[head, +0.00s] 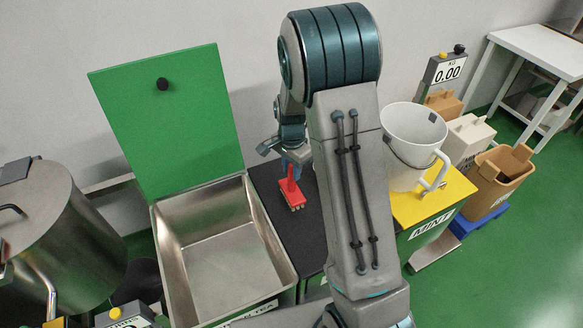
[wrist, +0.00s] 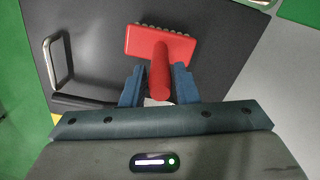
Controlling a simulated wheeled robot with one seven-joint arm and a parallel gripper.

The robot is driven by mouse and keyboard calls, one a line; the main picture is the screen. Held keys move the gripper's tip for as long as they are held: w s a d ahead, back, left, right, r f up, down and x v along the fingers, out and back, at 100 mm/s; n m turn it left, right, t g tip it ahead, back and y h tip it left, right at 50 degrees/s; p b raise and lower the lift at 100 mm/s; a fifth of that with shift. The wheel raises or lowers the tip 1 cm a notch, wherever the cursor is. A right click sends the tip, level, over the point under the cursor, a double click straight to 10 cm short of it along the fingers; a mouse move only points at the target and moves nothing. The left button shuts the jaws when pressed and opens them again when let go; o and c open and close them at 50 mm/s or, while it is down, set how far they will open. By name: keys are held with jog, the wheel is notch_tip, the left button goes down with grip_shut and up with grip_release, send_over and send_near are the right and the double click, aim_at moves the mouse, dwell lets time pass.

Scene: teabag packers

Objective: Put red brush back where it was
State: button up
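The red brush (head: 291,190) is at the dark counter (head: 310,235), between the open steel bin and my arm. Its handle points up toward my gripper (head: 291,165), and its pale bristles face down. In the wrist view, the brush (wrist: 160,45) shows its flat red head and its handle (wrist: 160,80). I cannot tell whether the bristles touch the counter.
A steel bin (head: 215,190) with a raised green lid (head: 170,115) stands left of the brush. A white bucket (head: 408,150) is on a yellow-topped MINT box (head: 425,205) at right. A metal handle (wrist: 60,65) sits on the dark surface in the wrist view.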

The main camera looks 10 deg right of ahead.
jog(key=shift+o, duration=0.9)
jog(key=shift+r, duration=0.1)
jog(key=shift+r, duration=0.2)
notch_tip(320, 180, up, 12)
jog(key=s+r+n+t, duration=0.1)
jog(key=s+r+n, duration=0.2)
jog(key=s+n, duration=0.3)
jog(key=s+r+n+t, duration=0.2)
jog(key=s+n, duration=0.4)
jog(key=s, duration=1.1)
jog(key=shift+r+b, duration=0.45)
